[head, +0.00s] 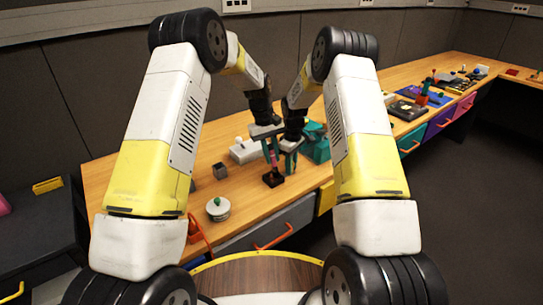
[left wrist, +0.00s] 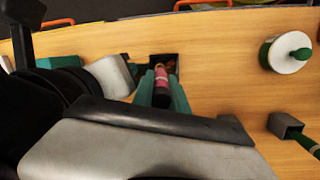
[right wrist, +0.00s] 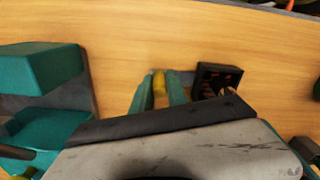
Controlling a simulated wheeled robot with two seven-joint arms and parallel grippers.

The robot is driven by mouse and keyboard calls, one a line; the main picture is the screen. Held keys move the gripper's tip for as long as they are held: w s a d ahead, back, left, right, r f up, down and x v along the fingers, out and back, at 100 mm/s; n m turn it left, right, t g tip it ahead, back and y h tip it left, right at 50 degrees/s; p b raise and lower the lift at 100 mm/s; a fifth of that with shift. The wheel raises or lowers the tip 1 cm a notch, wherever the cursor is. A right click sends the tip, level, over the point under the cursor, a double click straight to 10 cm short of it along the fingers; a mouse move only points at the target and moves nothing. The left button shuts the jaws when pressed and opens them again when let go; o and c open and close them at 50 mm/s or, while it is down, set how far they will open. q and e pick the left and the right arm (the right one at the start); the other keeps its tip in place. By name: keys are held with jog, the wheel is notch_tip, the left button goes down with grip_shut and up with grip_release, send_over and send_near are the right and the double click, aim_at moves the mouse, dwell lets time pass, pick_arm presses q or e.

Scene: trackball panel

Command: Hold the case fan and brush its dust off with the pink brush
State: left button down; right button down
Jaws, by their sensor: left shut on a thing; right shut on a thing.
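The case fan (head: 273,180) is a small black square frame low over the wooden table, with brownish patches inside it in the right wrist view (right wrist: 219,77). My left gripper (head: 269,150) is shut on the pink brush (left wrist: 161,84), whose far end overlaps the fan in the left wrist view; whether they touch cannot be told. My right gripper (head: 290,160) is beside the fan, shut on a small yellow piece (right wrist: 159,82) that appears to be the fan's grip; a finger hides where it joins the frame. The brush's bristles are hidden.
A round white lidded pot with a green knob (head: 218,208) stands at the table's front left. A teal box (head: 316,146) stands right of my grippers. Bare wood lies left of the fan.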

pick_arm(q)
jog(key=shift+w+r, duration=0.25)
jog(key=shift+w, duration=0.45)
jog(key=shift+w+a+f, duration=0.1)
jog(key=shift+w+a, duration=0.2)
jog(key=shift+w, duration=0.2)
jog(key=shift+s+a, duration=0.1)
jog(key=shift+a, duration=0.05)
jog(key=shift+s+a+f, duration=0.2)
jog(key=shift+s+a, duration=0.25)
jog(key=shift+a, duration=0.35)
